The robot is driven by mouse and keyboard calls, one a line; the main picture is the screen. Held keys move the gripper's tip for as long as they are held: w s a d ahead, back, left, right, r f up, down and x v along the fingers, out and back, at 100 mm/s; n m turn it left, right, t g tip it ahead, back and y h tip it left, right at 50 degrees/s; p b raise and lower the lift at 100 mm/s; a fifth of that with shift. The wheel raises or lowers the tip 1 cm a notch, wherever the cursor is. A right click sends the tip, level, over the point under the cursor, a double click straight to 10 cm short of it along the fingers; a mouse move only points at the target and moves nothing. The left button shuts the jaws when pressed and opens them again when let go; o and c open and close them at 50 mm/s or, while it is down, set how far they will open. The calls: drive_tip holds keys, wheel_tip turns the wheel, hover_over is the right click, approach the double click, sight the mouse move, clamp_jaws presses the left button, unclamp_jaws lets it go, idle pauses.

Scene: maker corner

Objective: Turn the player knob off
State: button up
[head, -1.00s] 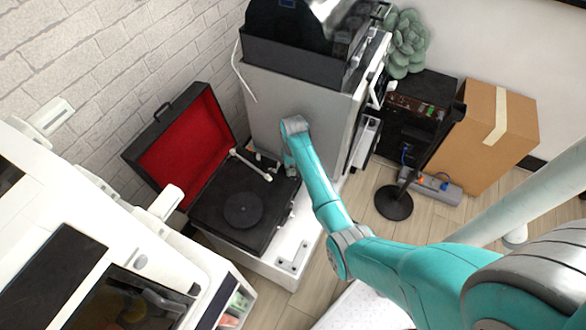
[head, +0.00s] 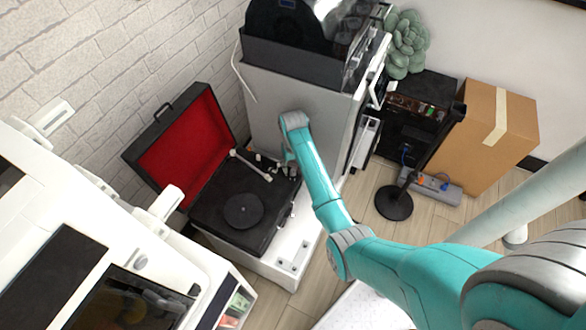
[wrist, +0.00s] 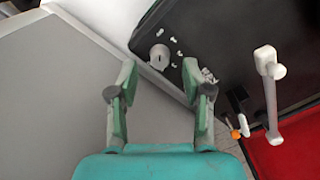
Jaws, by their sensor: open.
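The record player (head: 222,222) stands open with its red-lined lid up, on a white surface in the head view. In the wrist view its black deck (wrist: 222,27) fills the upper right. A round pale grey knob (wrist: 159,58) with a dark slot sits near the deck's corner, with small white markings beside it. My gripper (wrist: 159,72) is open and empty. The knob shows between its fingertips, and I cannot tell how far beyond them it is. In the head view my gripper (head: 288,167) is over the player's right back corner, partly hidden by my arm.
The white tonearm (wrist: 269,92) lies to the right of my gripper in the wrist view. A black stand (head: 394,203) and a cardboard box (head: 496,138) are at the right.

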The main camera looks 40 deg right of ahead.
sight(293, 170)
wheel_tip(293, 170, up, 9)
drive_tip(key=shift+r, duration=0.2)
idle(0.6)
